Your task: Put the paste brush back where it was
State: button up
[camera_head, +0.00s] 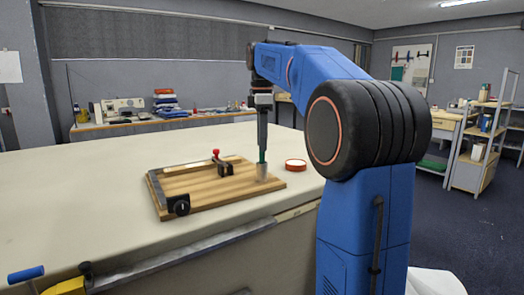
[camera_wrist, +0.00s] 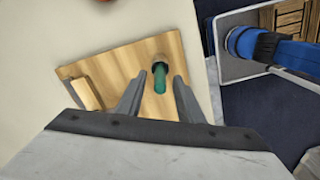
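The paste brush shows as a green handle (camera_wrist: 160,79) sticking up from a small grey metal cup (camera_head: 262,171) at the right end of a wooden board. Its bristles are hidden. My gripper (camera_wrist: 161,76) points straight down over the cup. In the wrist view its two fingers stand apart, on either side of the green handle, with a gap showing at both sides. In the head view the green handle (camera_head: 262,156) shows just below the fingers.
A round red-rimmed tin (camera_head: 295,165) sits right of the board. The cloth table (camera_head: 60,210) is clear on the left.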

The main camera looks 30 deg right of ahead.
notch_tip(320, 180, up, 8)
dwell(0.4)
jog(key=s+a+f+m+t, duration=0.1)
jog(key=s+a+f+m, duration=0.2)
jog(key=s+a+f, duration=0.35)
jog(key=s+a+f+m+t, duration=0.1)
jog(key=s+a+f+m, duration=0.3)
jog(key=s+f, duration=0.45)
jog(key=s+a+f+m+t, duration=0.1)
jog(key=s+a+f+m, duration=0.1)
jog(key=s+f, duration=0.5)
jog(key=s+a+f+m+t, duration=0.1)
jog(key=s+a+f+m, duration=0.2)
jog(key=s+f, duration=0.5)
notch_tip(320, 180, down, 6)
jog(key=shift+a+f+m+t, duration=0.1)
jog(key=shift+a+m+t, duration=0.05)
jog(key=shift+m+t, duration=0.3)
jog(key=shift+s, duration=0.1)
